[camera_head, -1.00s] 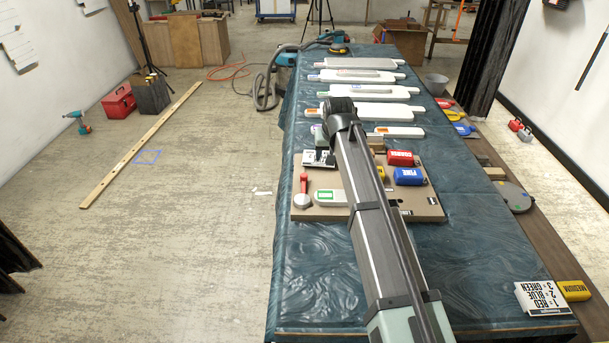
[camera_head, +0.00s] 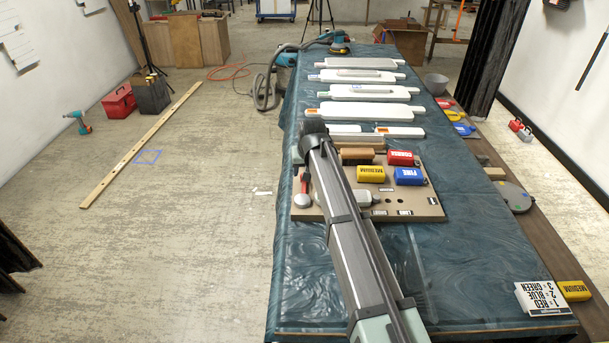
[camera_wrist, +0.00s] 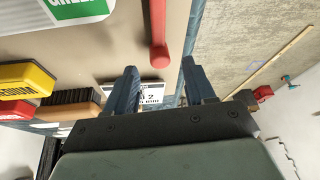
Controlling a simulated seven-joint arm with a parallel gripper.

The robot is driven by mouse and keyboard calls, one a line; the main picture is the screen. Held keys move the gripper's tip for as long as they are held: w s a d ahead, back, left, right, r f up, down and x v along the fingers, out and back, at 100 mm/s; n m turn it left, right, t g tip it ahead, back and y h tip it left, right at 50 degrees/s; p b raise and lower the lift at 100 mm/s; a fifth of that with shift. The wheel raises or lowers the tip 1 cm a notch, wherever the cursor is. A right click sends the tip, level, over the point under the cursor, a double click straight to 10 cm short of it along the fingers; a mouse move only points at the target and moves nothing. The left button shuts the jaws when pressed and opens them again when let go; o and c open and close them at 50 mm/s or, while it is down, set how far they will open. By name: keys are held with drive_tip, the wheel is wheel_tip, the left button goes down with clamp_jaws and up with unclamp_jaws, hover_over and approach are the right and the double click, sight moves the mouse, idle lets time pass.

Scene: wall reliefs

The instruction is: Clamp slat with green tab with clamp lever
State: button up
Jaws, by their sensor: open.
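The clamp lever (camera_head: 304,184) is a red handle above a round grey base at the left edge of the brown board. In the wrist view the red lever (camera_wrist: 159,40) rises just beyond my finger gap, apart from the fingers. The slat with green tab (camera_wrist: 78,10) shows its white end and green label at the top left of the wrist view. In the head view my arm covers the tab. My gripper (camera_wrist: 162,82) is open and empty, its two dark blue fingers apart; in the head view my arm hides it.
On the brown board (camera_head: 425,208) stand yellow (camera_head: 371,174), red (camera_head: 402,158) and blue (camera_head: 409,176) blocks. A brown-topped brush-like block (camera_head: 357,153) lies behind the yellow one. Several pale slats lie farther back.

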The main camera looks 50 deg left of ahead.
drive_tip(key=shift+x, duration=1.95)
drive_tip(key=shift+c, duration=0.5)
clamp_jaws()
